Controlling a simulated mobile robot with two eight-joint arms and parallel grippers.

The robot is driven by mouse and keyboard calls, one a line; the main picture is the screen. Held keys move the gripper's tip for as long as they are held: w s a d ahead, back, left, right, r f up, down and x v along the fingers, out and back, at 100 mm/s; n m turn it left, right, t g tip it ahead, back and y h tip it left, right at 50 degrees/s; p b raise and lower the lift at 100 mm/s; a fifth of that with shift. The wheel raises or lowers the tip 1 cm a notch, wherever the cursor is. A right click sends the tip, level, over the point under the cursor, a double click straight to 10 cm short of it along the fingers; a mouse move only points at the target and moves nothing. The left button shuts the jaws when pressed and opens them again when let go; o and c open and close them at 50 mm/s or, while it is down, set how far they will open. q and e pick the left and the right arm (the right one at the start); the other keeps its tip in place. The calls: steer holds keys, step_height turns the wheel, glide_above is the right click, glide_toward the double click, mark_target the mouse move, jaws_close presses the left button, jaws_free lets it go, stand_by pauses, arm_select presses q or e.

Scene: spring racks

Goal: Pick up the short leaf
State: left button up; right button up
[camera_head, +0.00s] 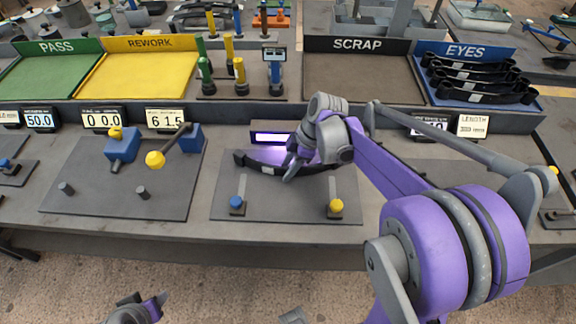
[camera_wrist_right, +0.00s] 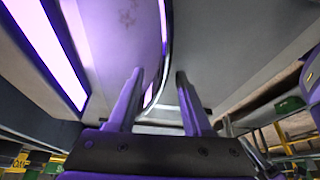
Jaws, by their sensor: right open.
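A dark, slightly curved leaf (camera_head: 258,165) lies across the back of the middle grey plate (camera_head: 285,205), under a purple-lit strip. Its right part is partly hidden by my right gripper. My right gripper (camera_head: 292,170) is open and reaches down at the leaf. In the right wrist view its two fingers (camera_wrist_right: 158,90) stand apart, with a thin curved edge and purple-lit surface beyond them. I cannot tell whether they touch the leaf. My left gripper (camera_head: 142,308) is at the bottom edge, away from the bench and only partly visible.
Several dark leaves with eyes lie in the blue EYES tray (camera_head: 532,103). A black SCRAP tray (camera_head: 355,82) is empty. Green PASS (camera_head: 35,78) and yellow REWORK (camera_head: 140,75) trays stand left. Blue and yellow pegs flank the plate's front; a blue-and-yellow fixture (camera_head: 124,145) stands left.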

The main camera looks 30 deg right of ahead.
steer(key=shift+c, duration=0.2)
jaws_close()
steer(key=shift+r, duration=0.1)
